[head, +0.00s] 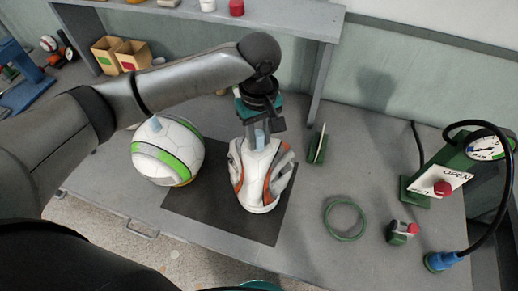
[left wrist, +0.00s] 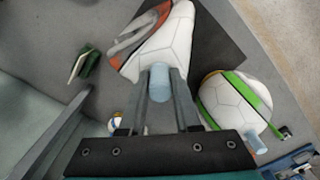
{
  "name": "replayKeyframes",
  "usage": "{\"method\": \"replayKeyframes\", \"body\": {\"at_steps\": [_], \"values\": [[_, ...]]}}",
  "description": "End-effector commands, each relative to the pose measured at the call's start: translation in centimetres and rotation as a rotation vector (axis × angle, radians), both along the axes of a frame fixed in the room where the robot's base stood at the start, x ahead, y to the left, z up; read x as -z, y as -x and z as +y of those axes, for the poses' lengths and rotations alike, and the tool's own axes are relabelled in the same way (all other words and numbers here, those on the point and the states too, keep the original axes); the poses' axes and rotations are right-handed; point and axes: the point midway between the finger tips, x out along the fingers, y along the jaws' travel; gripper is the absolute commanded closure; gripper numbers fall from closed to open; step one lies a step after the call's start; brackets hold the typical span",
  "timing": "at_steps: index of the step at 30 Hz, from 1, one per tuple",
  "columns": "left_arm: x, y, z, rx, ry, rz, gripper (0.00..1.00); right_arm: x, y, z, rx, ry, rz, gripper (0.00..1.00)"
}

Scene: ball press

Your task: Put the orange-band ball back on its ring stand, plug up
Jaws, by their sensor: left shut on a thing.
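The orange-band ball (head: 256,185) is white with orange and grey bands and looks slack and creased. It is at the dark mat, its light-blue plug (head: 260,138) pointing up; I cannot tell whether its underside touches the mat. My left gripper (head: 262,140) is above it, shut on the top of the ball, one finger on each side of the plug. The left wrist view shows the plug (left wrist: 159,84) between the fingers, with the ball (left wrist: 168,45) beyond. A green ring (head: 345,237) lies empty on the table to the right.
A round green-band ball (head: 150,165), plug up, sits left of the mat (head: 207,205) with yellow under it. A small green stand (head: 317,150) and a shelf stand behind.

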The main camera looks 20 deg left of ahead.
Motion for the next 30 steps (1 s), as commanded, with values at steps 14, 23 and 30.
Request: {"method": "replayKeyframes", "body": {"at_steps": [14,23,30], "values": [[4.8,-0.1,-0.1,0.002,0.001,-0.004,1.00,0.5,0.0,0.0,0.001,0.000,0.000,0.09],[4.9,0.0,-0.1,0.001,0.002,-0.002,1.00,0.3,0.0,0.0,0.001,0.000,0.000,0.09],[5.5,0.0,0.0,0.001,0.000,-0.001,0.66,0.1,0.0,0.0,0.001,0.000,0.000,0.09]]}}
